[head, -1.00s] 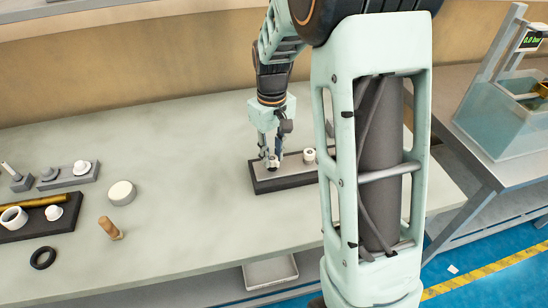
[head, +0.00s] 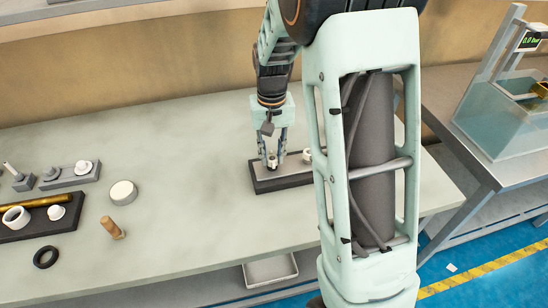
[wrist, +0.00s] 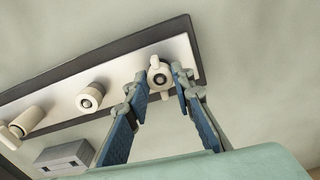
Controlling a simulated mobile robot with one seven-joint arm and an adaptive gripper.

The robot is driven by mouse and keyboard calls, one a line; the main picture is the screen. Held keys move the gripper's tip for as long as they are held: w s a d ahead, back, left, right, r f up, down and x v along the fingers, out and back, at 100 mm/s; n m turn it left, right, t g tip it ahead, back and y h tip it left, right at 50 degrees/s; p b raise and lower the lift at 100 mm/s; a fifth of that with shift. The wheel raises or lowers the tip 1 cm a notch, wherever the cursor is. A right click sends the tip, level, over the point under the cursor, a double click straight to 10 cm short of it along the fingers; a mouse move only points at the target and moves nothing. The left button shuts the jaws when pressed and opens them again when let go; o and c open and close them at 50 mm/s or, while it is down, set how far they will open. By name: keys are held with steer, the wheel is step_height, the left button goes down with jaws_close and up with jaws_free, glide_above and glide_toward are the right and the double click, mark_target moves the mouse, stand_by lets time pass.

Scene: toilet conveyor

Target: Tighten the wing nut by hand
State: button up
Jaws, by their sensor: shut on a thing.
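A cream wing nut (wrist: 157,76) sits around a dark stud on the pale plate (wrist: 122,85), near its right end in the wrist view. One wing points up and the other lies down between the fingers. My gripper (wrist: 162,83) is shut on the wing nut, with one blue-padded finger on each side. In the head view my gripper (head: 272,160) points down at the left part of the plate on its dark base (head: 285,181). The fingers partly hide the nut there.
A round cream collar (wrist: 90,97) and another cream fitting (wrist: 25,122) stand along the same plate. A grey block (wrist: 65,158) lies beside it. On the bench's left are a white disc (head: 123,193), a wooden-handled piece (head: 111,228) and a black ring (head: 46,257). Bench between is clear.

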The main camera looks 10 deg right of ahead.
steer(key=o, duration=0.8)
steer(key=shift+c, duration=0.2)
steer(key=shift+r, duration=0.1)
steer(key=shift+r+p, duration=1.35)
steer(key=shift+r, duration=0.35)
steer(key=o, duration=0.5)
steer(key=shift+o, duration=0.4)
